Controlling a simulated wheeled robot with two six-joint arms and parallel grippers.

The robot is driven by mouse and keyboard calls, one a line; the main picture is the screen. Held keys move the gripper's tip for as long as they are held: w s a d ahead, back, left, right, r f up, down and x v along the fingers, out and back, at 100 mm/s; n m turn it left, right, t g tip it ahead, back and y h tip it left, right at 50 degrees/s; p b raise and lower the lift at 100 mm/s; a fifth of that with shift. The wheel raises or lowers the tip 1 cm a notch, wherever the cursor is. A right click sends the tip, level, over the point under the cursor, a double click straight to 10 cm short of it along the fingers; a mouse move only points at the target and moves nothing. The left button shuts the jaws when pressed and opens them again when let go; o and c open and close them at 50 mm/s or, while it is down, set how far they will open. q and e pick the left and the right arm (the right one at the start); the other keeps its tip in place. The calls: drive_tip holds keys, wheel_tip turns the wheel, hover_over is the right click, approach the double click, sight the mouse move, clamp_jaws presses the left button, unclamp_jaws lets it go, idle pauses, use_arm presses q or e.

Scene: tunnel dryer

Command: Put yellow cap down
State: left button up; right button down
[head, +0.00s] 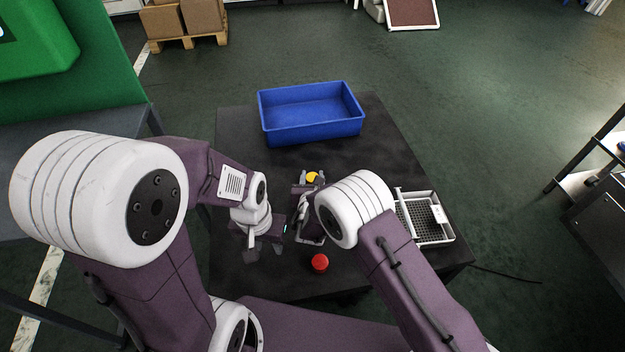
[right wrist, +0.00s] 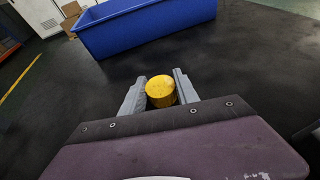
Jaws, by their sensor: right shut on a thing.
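The yellow cap (head: 312,177) is in front of the blue bin on the dark table. In the right wrist view the yellow cap (right wrist: 160,93) sits between the two grey fingers of my right gripper (right wrist: 161,88), which is shut on it. Whether the cap touches the table is hard to tell. My left gripper (head: 264,249) is over the left part of the table, with its fingers apart and nothing seen between them.
A blue bin (head: 315,130) stands at the back of the table (head: 235,133) and looks empty. A red cap (head: 319,262) lies near the front. A white basket (head: 448,232) with a mesh floor stands at the right. Free tabletop lies around the bin.

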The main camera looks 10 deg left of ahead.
drive_tip(key=shift+r, duration=0.1)
use_arm(q)
drive_tip(key=shift+f, duration=0.1)
use_arm(e)
drive_tip(key=shift+f, duration=0.2)
drive_tip(key=c, duration=0.9)
unclamp_jaws()
